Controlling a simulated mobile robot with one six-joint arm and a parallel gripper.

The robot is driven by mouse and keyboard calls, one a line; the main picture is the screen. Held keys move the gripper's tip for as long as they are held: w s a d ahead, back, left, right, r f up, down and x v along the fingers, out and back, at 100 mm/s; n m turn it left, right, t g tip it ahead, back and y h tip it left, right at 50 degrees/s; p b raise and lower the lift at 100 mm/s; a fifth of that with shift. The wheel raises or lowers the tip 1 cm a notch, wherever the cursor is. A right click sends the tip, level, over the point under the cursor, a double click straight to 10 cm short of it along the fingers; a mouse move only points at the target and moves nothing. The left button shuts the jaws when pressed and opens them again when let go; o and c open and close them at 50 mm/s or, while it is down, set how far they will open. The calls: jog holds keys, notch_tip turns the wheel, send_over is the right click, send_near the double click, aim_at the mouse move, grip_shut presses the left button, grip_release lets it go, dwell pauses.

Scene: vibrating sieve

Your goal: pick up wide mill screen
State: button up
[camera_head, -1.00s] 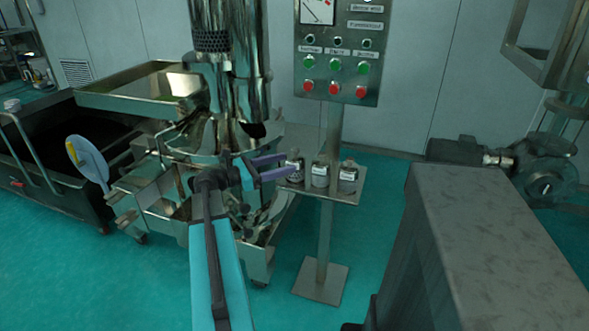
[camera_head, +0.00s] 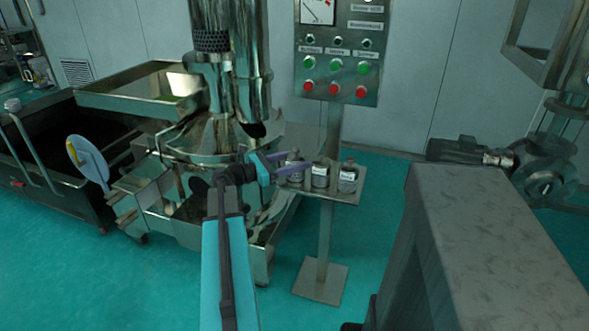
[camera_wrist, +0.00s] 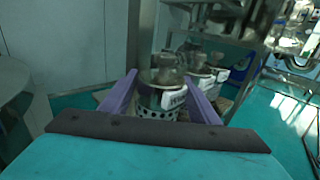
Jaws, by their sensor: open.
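Three small metal mill screens with white labels stand in a row on a small shelf (camera_head: 330,191): a left one (camera_head: 294,166), a middle one (camera_head: 320,175) and a right one (camera_head: 347,178). The labels are too small to read, so I cannot tell which is the wide one. My gripper (camera_head: 292,161) is open, its purple fingers at the left screen, partly hiding it. In the wrist view, a screen with a perforated lower wall (camera_wrist: 157,112) stands upright between the open fingers (camera_wrist: 160,76). Whether they touch it is unclear. The other screens stand close behind it.
The shelf is on the post of a control panel (camera_head: 337,60) with green and red buttons. The steel sieve machine (camera_head: 215,135) stands close on the left. A grey block (camera_head: 490,220) fills the right front. Teal floor is open below the shelf.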

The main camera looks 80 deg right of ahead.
aim_at(295, 149)
jog(key=c, duration=1)
jog(key=shift+o, duration=0.2)
jog(key=shift+r, duration=0.2)
jog(key=shift+r, duration=0.95)
jog(key=shift+a+r, duration=0.25)
jog(key=shift+r, duration=0.5)
jog(key=w+a+r+p, duration=0.1)
jog(key=a+p, duration=0.1)
jog(key=a, duration=0.8)
jog(key=shift+a, duration=0.25)
